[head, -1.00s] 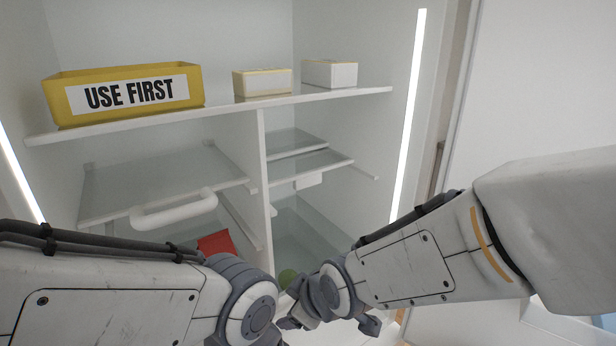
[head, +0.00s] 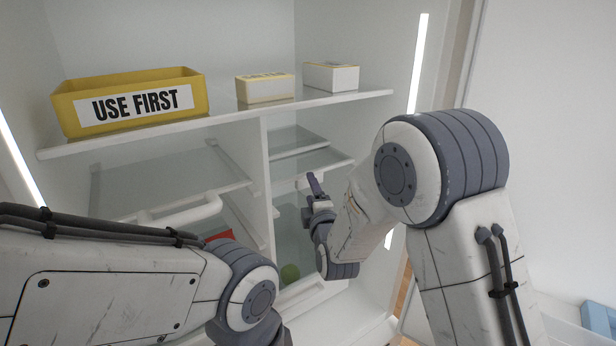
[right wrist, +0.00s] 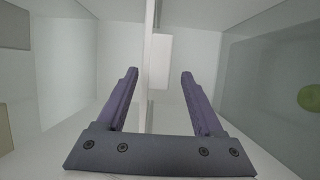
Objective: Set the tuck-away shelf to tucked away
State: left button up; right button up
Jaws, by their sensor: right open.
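The tuck-away shelf is the small glass shelf in the right bay of the fridge, in the head view. Its front pane (head: 335,158) has a white front edge and lies lower than and in front of the rear pane (head: 295,138). A white tab (right wrist: 159,62) hangs at it. My right gripper (head: 314,184) is open just in front of and below the front edge. In the right wrist view its two fingers (right wrist: 160,75) stand apart, with the white edge and tab showing between and beyond them, not gripped. My left gripper is out of view; only my left arm shows.
Above is a full-width shelf (head: 225,118) with a yellow USE FIRST bin (head: 190,88) and two small boxes (head: 265,88) (head: 332,77). A white divider (head: 266,170) stands left of the bay. A handled glass shelf (head: 150,183) fills the left bay.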

aim_at(308, 186)
jog(key=w, duration=0.2)
jog(key=w+a+p, duration=0.1)
jog(key=w, duration=0.2)
jog(key=shift+w, duration=0.3)
grip_shut()
jog(key=shift+f, duration=0.15)
